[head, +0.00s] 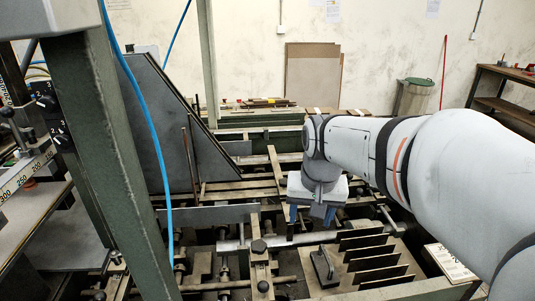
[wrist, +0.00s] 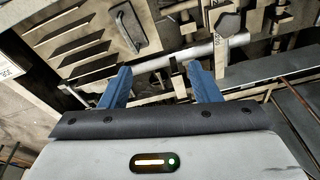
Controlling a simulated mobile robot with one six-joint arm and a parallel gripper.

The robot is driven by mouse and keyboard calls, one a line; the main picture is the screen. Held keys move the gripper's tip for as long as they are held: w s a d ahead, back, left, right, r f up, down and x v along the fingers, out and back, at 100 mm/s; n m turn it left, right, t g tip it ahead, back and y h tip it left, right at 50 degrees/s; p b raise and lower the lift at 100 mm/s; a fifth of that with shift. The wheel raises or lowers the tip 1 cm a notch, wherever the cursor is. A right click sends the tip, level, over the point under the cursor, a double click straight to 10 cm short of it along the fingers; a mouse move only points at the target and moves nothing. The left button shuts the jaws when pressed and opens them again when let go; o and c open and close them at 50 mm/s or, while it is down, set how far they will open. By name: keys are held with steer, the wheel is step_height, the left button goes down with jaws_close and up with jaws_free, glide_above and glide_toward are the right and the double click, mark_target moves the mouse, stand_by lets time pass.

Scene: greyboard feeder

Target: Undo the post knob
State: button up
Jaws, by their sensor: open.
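A dark knob (head: 258,246) sits on an upright slotted post (head: 256,222) in the machine bed, left of my gripper in the head view. A dark, many-sided knob (wrist: 228,22) shows near the top of the wrist view, beyond my right-hand finger; it looks like the same one. A second dark knob (head: 264,286) lies lower down near the front. My gripper (head: 311,215) points down over the bed, its two blue fingers apart with nothing between them. It also shows in the wrist view (wrist: 160,77), and it is apart from the knobs.
A row of upright dark fins (head: 372,256) stands right of my gripper, with a dark loop handle (head: 323,268) beside it. A silver rod (wrist: 190,54) crosses beyond my fingers. A green frame post (head: 100,140) and blue hose (head: 158,150) stand at left.

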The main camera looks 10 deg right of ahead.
steer(key=w+r+m+g+p, duration=0.1)
steer(key=w+r+m+p, duration=0.2)
steer(key=w, duration=1.3)
steer(key=m+g+p, duration=0.1)
steer(key=m+p, duration=0.1)
steer(key=m, duration=0.1)
glide_toward(285, 180)
steer(key=shift+s+a+f, duration=0.1)
steer(key=shift+s, duration=0.15)
steer(key=shift+w+f+m, duration=0.3)
steer(key=shift+f, duration=0.2)
step_height(285, 180, down, 7)
steer(key=shift+f+p, duration=0.1)
steer(key=shift+p, duration=0.75)
steer(key=c, duration=1)
